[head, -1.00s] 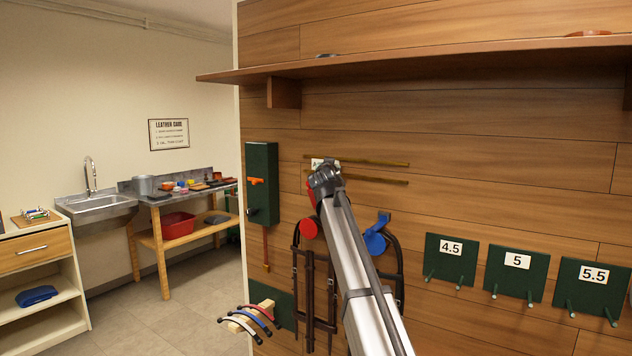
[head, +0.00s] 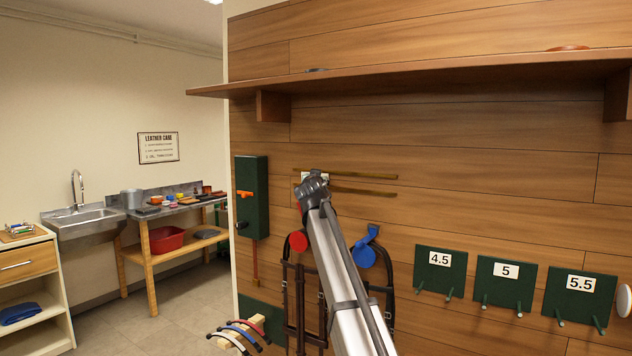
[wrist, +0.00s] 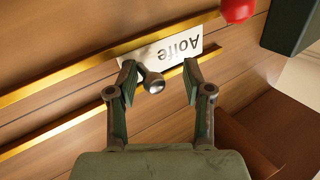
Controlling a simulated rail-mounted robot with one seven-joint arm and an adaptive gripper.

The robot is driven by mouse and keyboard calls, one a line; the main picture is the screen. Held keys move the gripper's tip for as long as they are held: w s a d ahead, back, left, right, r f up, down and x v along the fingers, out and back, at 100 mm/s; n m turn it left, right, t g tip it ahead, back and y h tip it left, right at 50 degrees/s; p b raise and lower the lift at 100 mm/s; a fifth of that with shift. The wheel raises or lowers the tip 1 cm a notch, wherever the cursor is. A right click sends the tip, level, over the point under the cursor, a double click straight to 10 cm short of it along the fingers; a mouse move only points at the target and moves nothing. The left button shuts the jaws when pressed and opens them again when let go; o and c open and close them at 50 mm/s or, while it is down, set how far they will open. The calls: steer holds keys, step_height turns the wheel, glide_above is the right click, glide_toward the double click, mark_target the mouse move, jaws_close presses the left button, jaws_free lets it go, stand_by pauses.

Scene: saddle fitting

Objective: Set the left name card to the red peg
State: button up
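The name card reading "Aoife" (wrist: 160,56) sits between two brass rails on the plank wall and appears upside down in the wrist view. A round silver knob (wrist: 153,83) stands in front of it. My gripper (wrist: 160,82) is open at the card, with the knob between its fingers, closer to the left one; I cannot tell whether they touch. In the head view my gripper (head: 312,180) covers most of the card (head: 304,175). The red peg (head: 298,240) is below the rails, left of my arm; a red round end (wrist: 237,9) also shows in the wrist view.
The blue peg (head: 366,250) is right of my arm; dark straps hang below both pegs. A green box (head: 252,197) with an orange handle is on the wall at left. A wooden shelf (head: 430,80) runs above. Green numbered plates (head: 440,270) are at right.

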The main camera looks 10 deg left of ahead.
steer(key=shift+f, duration=0.1)
steer(key=s+d, duration=0.1)
steer(key=s, duration=1.1)
steer(key=shift+d, duration=0.15)
